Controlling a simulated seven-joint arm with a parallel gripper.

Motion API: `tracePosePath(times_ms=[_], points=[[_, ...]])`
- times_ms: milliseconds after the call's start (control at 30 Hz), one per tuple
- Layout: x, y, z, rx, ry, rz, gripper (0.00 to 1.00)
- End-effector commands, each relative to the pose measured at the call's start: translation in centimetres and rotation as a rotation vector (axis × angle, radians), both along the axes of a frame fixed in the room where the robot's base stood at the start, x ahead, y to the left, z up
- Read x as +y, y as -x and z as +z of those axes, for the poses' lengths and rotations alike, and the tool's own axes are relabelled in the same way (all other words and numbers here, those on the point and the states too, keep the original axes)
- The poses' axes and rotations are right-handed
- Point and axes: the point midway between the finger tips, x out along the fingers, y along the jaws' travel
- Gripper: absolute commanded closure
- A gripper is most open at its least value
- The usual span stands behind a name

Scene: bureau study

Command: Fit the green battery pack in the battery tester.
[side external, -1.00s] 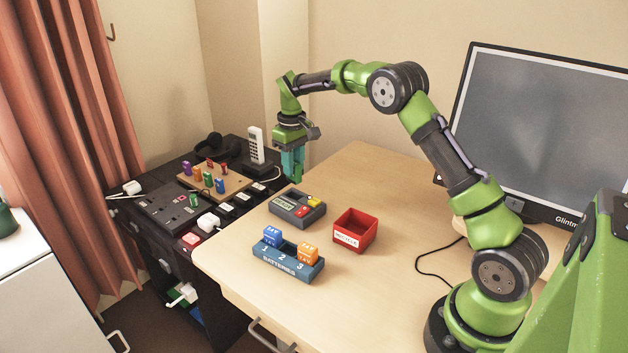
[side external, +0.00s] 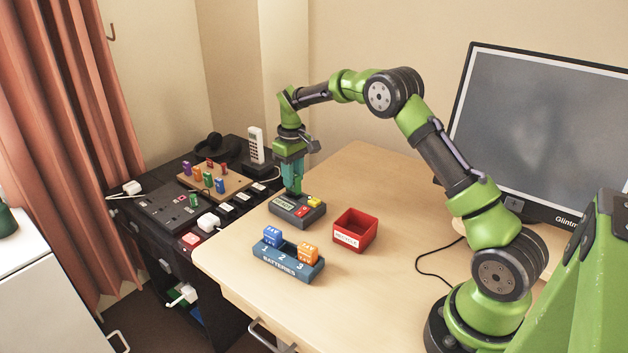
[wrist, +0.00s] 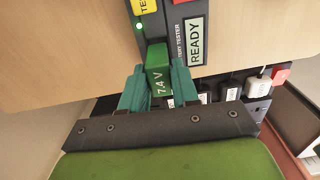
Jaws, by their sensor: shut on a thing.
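The green battery pack (wrist: 158,70), marked 7.4 V, is held between the two teal fingers of my gripper (wrist: 158,88). The grey battery tester (side external: 311,216) lies on the desk; in the wrist view its display (wrist: 194,41) reads READY and a small green light (wrist: 139,26) is lit. In the side view my gripper (side external: 293,183) points down at the tester's back part. The pack's lower end is at the tester, but whether it is inside the bay or just above it I cannot tell. The fingers and tester hide part of the pack.
A blue battery holder (side external: 287,270) stands in front, with a blue pack (side external: 272,236) in slot 1 and an orange pack (side external: 308,252) in slot 3; slot 2 is empty. A red recycle bin (side external: 347,239) stands right of the tester.

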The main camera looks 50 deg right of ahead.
Motion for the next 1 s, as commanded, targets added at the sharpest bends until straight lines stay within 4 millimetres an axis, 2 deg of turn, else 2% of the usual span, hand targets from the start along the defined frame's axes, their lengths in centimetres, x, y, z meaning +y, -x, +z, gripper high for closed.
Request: tracePosePath(times_ms=[1000], points=[[0.0, 0.0, -1.6, 0.001, 0.0, 0.0, 0.95]])
